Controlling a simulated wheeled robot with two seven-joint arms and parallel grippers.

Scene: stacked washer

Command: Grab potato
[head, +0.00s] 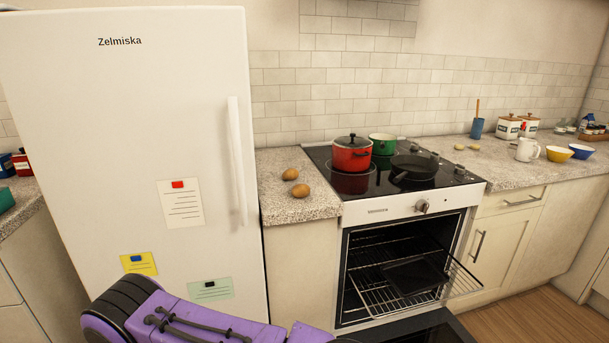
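Two brown potatoes lie on the speckled counter (275,211) between the fridge and the stove in the head view. One potato (290,174) is farther back, and the other potato (300,190) is a little nearer and to the right. They are close together but look apart, and nothing covers them. A purple and black link of my own arm shows at the bottom left, in front of the fridge, below and short of the counter. Neither gripper's fingers show in this view.
A tall white fridge (70,150) borders the counter on the left. The oven (395,270) is open, with a rack (462,281) sticking out and its door lowered. A red pot (352,156), a green pot (383,145) and a black pan (413,168) stand on the stove.

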